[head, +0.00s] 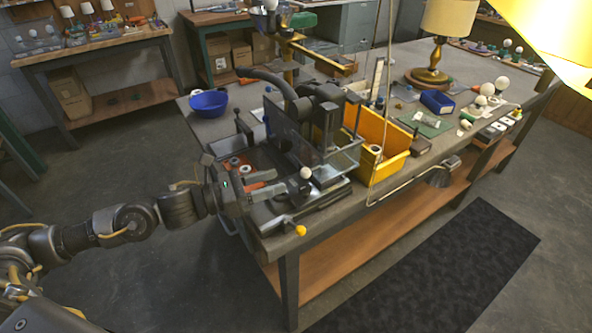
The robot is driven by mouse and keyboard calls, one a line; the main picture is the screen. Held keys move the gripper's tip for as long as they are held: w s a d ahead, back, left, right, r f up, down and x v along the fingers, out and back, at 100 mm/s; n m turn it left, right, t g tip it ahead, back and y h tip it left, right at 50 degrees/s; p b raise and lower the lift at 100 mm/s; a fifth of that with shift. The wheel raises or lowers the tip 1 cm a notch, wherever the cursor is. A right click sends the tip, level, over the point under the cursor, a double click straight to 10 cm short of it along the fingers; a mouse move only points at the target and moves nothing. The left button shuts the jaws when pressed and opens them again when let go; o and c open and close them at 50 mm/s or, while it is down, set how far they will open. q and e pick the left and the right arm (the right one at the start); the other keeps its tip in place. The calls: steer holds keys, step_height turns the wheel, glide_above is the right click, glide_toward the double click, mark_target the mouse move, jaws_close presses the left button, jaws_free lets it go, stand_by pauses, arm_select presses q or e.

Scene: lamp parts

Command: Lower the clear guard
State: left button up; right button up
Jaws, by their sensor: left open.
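A dark bench machine sits at the near left corner of the workbench, with a thick black hose (268,77) arching to its head (326,98). The clear guard (290,143) shows as a see-through panel at the front of the machine, standing roughly upright; its lower edge is hard to make out. A white ball knob (306,172) stands near the base. My left gripper (266,183) is open at the left side of the machine, close to its base and below the guard. Contact cannot be told, and its fingertips are hard to separate from the machine parts. My right gripper is out of view.
A yellow bin (394,148) stands just right of the machine, and a blue bowl (208,102) behind it on the left. A yellow-tipped lever (300,230) sticks out over the front edge. A hanging cable (376,100) crosses before the bin.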

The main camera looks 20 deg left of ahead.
arm_select(q)
steer(key=p+x, duration=0.1)
steer(key=x, duration=0.5)
steer(key=shift+d+p, duration=0.15)
steer(key=shift+p, duration=0.15)
steer(key=shift+w, duration=0.1)
jaws_close()
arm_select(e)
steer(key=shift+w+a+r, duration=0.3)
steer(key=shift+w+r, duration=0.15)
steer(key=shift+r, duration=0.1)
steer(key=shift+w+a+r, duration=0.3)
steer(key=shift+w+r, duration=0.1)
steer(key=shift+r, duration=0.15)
